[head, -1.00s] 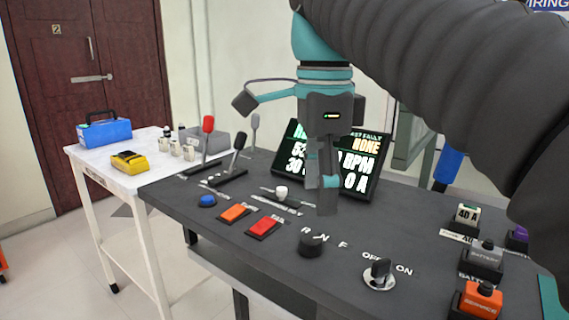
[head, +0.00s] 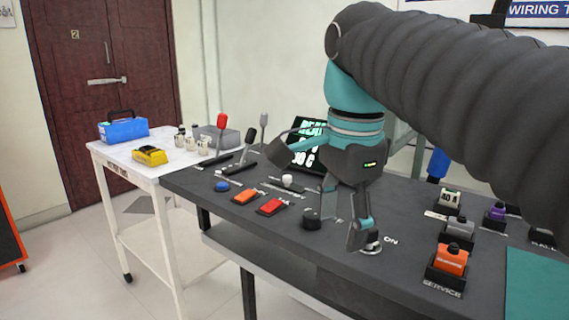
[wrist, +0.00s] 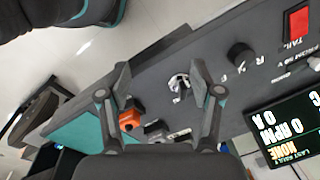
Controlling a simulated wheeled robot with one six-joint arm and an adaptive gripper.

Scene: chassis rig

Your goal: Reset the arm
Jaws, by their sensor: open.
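My gripper (head: 361,236) hangs from my arm over the front right of the dark console (head: 310,260), fingers pointing down. In the wrist view my gripper (wrist: 160,72) has its two fingers wide apart with nothing between the tips. The OFF/ON rotary switch (wrist: 179,87) shows between the fingers, nearer the right one. In the head view the switch (head: 372,246) is partly hidden behind a finger. I cannot tell if the finger touches it.
A black R-N-F knob (head: 311,219) stands left of the gripper, with red (head: 271,206) and orange (head: 245,196) rocker switches beyond. An orange SERVICE plug (head: 451,260) sits to the right. The display (head: 308,146) is partly behind my gripper. A white table (head: 140,174) stands left.

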